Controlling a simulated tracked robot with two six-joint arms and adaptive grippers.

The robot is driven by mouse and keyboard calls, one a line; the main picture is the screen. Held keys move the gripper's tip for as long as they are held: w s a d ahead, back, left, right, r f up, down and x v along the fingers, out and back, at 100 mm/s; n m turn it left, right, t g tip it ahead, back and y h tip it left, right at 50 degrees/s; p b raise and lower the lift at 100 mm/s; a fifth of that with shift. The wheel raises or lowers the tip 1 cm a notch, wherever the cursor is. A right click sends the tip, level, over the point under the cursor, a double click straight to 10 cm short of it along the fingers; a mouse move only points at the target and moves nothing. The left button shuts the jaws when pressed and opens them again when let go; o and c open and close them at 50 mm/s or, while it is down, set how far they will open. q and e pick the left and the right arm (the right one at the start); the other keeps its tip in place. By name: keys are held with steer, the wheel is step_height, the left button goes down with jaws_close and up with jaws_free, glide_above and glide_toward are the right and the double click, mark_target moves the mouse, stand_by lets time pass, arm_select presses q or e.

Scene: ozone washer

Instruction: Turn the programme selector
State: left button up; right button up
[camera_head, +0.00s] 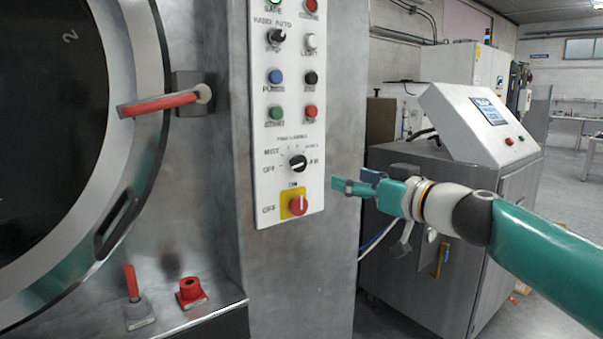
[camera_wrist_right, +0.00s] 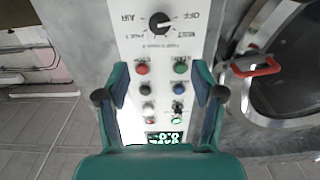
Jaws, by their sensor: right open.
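The programme selector (camera_head: 298,163) is a black rotary knob with a light pointer mark on the white control panel (camera_head: 262,190). Printed positions ring it. In the right wrist view the selector (camera_wrist_right: 160,23) shows upside down, at the top, beyond the fingertips. My right gripper (camera_head: 356,184) is open and empty, to the right of the panel and a little below the selector, apart from it. In the right wrist view its two fingers (camera_wrist_right: 163,85) stand spread on either side of the panel. My left gripper is not in view.
A red switch on a yellow plate (camera_head: 295,205) sits just below the selector. Several buttons and another black knob (camera_head: 276,37) are above. The round door (camera_head: 150,60) with a red handle (camera_head: 160,103) is left. A grey cabinet with a screen (camera_head: 490,110) stands behind my right arm.

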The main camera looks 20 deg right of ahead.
mark_target(301, 166)
steer(key=p+x, duration=0.6)
steer(key=x, duration=0.8)
steer(key=shift+w+a+p, duration=0.1)
steer(key=shift+w+p, duration=0.1)
steer(key=shift+p, duration=0.15)
steer(key=shift+w+a+f, duration=0.15)
steer(key=shift+w, duration=0.45)
steer(key=shift+c, duration=0.3)
steer(key=c, duration=1)
steer(key=shift+a, duration=0.25)
steer(key=shift+c, duration=0.3)
steer(key=shift+d+f, duration=0.15)
